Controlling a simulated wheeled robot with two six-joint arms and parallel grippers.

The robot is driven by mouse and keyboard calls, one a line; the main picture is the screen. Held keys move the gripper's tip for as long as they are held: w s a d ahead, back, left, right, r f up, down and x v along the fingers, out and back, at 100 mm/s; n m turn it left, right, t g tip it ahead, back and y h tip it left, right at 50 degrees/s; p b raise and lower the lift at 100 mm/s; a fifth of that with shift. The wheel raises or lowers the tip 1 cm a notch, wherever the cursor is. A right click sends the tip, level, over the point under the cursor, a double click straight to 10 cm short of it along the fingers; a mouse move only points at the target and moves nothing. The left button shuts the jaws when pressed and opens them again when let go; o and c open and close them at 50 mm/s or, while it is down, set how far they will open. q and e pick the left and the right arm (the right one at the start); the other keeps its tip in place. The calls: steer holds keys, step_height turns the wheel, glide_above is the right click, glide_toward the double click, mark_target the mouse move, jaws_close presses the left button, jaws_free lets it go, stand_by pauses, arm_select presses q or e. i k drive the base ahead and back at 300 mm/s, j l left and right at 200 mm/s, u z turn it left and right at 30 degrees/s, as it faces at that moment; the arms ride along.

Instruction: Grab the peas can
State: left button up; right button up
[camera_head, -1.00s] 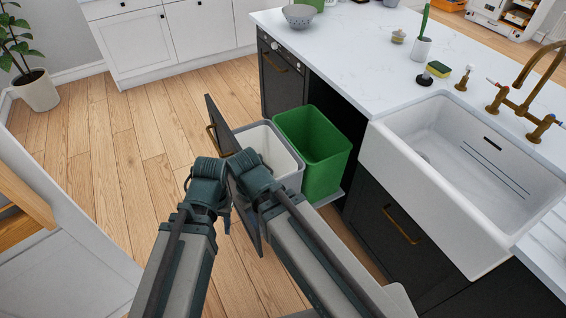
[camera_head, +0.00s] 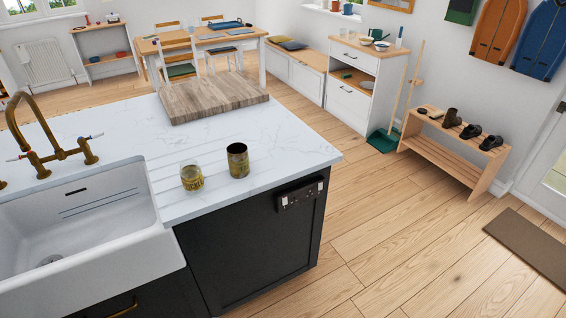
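A can (camera_head: 238,160) stands upright on the white counter near its front edge, right of the sink. It looks dark inside at the top, with a greenish-yellow label; I cannot read the label to tell if it is peas. A clear glass-like jar (camera_head: 191,176) with yellow-green contents stands just left of it, a small gap apart. Neither of my grippers shows in the head view now.
The white counter (camera_head: 290,150) has free room right of the can. A wooden board (camera_head: 212,96) lies behind it. The sink (camera_head: 90,225) and brass tap (camera_head: 48,150) are at left. The wooden floor (camera_head: 400,230) to the right is clear up to a shoe bench (camera_head: 450,160).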

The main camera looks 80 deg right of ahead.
mark_target(238, 161)
steer(key=z, duration=2.5)
steer(key=l+z, duration=0.1)
steer(key=z, duration=0.35)
steer(key=l+z, duration=0.15)
steer(key=z, duration=0.3)
steer(key=i+j, duration=0.05)
